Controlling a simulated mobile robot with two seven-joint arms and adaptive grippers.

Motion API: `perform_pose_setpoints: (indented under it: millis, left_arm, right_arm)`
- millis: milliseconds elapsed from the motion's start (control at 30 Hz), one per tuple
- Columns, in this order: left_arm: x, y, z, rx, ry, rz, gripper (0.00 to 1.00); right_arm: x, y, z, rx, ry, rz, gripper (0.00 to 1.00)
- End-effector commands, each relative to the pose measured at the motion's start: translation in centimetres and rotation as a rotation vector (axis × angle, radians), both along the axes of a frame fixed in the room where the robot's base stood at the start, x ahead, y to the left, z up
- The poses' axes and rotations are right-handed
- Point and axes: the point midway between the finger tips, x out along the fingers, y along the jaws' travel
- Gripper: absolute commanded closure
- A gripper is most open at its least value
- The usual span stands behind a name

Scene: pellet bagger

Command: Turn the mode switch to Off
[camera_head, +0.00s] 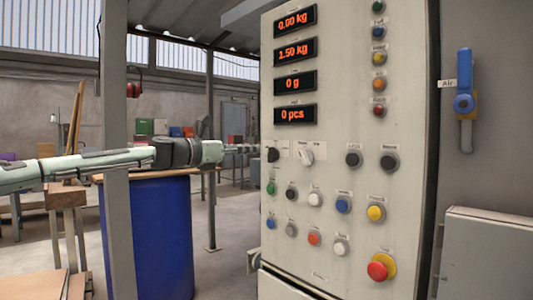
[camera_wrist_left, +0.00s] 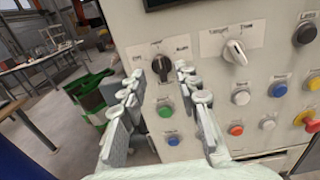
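The mode switch is a black knob (camera_wrist_left: 160,68) on the pale control panel, under a label strip with "Off" at its left end. Its pointer looks roughly upright, between the end labels. In the head view the knob (camera_head: 272,155) sits near the panel's left edge. My left gripper (camera_wrist_left: 159,80) is open, with one finger on each side of the knob in the wrist view; I cannot tell whether they touch it. In the head view the left gripper (camera_head: 243,148) reaches the panel from the left. My right gripper is not in view.
A white selector knob (camera_wrist_left: 235,52) is right of the mode switch. A green button (camera_wrist_left: 165,111) and a blue button (camera_wrist_left: 172,140) are below it. A red emergency button (camera_head: 380,267) is lower right. A blue drum (camera_head: 150,240) stands beneath my left arm, behind a grey post (camera_head: 116,150).

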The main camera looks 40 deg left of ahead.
Motion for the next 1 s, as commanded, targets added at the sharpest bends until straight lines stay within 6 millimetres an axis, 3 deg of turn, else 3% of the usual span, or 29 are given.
perform_pose_setpoints:
  millis: [333, 700, 1000]
  left_arm:
    - [2.7, -0.1, -0.1, -0.004, 0.005, 0.002, 0.68]
    - [5.4, -0.3, -0.3, -0.003, 0.005, 0.003, 0.68]
    - [7.2, -0.5, -0.2, -0.002, 0.003, 0.002, 0.68]
  right_arm:
    - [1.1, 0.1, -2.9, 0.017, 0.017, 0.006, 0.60]
    - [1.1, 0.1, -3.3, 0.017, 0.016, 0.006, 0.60]
    - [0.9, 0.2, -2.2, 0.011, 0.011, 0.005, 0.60]
